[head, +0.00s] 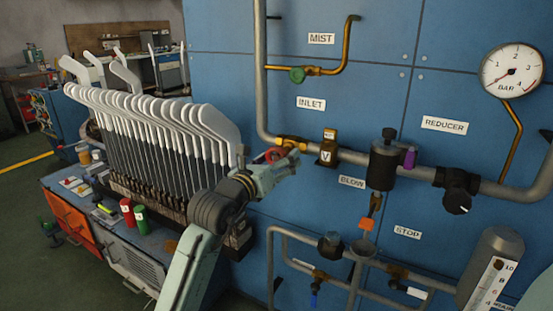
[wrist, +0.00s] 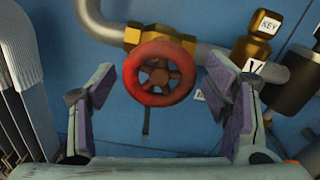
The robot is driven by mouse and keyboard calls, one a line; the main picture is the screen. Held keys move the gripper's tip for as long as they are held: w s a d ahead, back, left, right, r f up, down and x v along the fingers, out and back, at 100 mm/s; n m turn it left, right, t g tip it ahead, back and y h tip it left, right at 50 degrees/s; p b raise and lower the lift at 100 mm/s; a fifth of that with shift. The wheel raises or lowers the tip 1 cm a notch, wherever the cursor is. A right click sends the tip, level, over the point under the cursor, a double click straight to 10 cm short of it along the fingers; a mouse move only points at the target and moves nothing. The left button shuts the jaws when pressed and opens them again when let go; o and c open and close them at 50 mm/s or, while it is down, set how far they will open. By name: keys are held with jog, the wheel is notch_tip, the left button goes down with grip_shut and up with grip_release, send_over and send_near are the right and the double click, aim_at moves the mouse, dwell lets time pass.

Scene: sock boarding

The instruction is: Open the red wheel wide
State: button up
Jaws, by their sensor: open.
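The red wheel (wrist: 160,73) is a round spoked handwheel on a brass valve body (wrist: 133,36) in the grey pipe. In the wrist view it sits upper centre, between and beyond my fingers. My gripper (wrist: 163,112) is open, with purple pads on both sides of the wheel and a gap to it. In the head view the red wheel (head: 275,155) is partly hidden behind my gripper (head: 286,158), below the INLET label. I cannot tell the wheel's opening position.
A brass fitting (head: 328,148) marked V and a dark cylinder (head: 382,163) stand on the pipe to the right. A rack of white sock boards (head: 155,117) stands close on the left. A gauge (head: 512,70) reads low, near 1.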

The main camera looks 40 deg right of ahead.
jog(key=shift+c, duration=0.2)
jog(key=c, duration=1.1)
